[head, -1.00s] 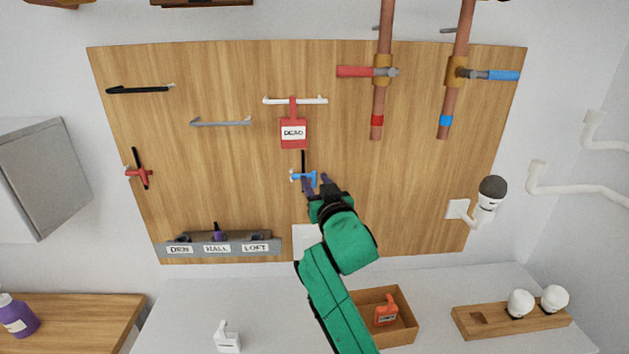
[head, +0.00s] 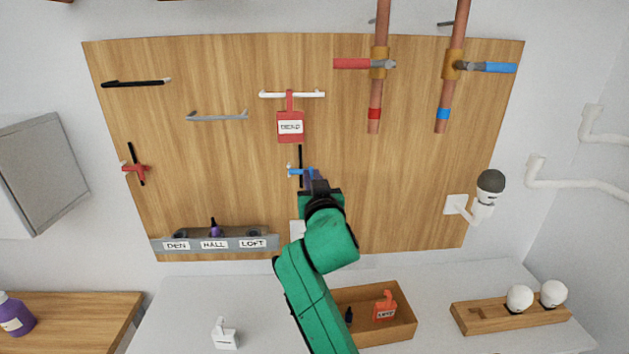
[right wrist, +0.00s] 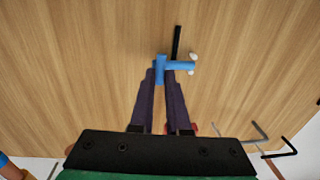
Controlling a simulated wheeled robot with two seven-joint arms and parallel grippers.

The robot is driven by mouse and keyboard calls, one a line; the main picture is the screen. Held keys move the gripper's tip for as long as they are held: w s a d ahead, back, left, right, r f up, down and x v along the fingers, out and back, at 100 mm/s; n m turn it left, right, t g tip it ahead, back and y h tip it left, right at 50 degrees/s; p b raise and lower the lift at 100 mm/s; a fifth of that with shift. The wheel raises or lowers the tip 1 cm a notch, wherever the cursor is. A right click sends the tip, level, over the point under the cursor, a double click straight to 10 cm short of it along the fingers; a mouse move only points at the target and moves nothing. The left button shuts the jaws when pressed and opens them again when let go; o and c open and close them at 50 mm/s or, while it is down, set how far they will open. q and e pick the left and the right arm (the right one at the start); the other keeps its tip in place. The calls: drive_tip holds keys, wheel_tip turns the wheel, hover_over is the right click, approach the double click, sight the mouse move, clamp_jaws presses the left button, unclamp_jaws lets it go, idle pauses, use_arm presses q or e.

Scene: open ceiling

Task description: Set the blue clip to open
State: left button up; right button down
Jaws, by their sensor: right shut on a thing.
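The blue clip (head: 297,171) sits on a short upright black rod on the wooden board, below the red tag. In the right wrist view the clip (right wrist: 180,66) has a crossbar and a stem, and two small white pegs stand beside the crossbar's end. My right gripper (head: 314,178) is at the clip's right side in the head view. In the right wrist view its dark fingers (right wrist: 161,75) are shut on the clip's stem, one on each side. The fingers hide part of the clip in the head view. My left gripper is not in view.
A red clip (head: 136,168) sits on another black rod at the left. The red tag (head: 290,126) hangs from a white hook above. A grey labelled rack (head: 216,243) is low left. Copper pipes with red and blue valve handles are at the right. An open box (head: 400,331) stands below.

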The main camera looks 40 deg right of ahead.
drive_tip(key=w+a+m+g+h+b, duration=0.3)
drive_tip(key=a+m+g+h+b, duration=0.3)
drive_tip(key=m+g, duration=0.7)
drive_tip(key=shift+w+a+f+m+g+h, duration=0.25)
drive_tip(key=shift+a+g+h, duration=0.5)
drive_tip(key=shift+g, duration=1.95)
drive_tip(key=shift+s+d+b, duration=0.1)
drive_tip(key=shift+d+b, duration=0.05)
drive_tip(key=shift+b, duration=0.15)
drive_tip(key=c, duration=0.9)
unclamp_jaws()
drive_tip(key=shift+d, duration=0.1)
drive_tip(key=shift+r, duration=0.1)
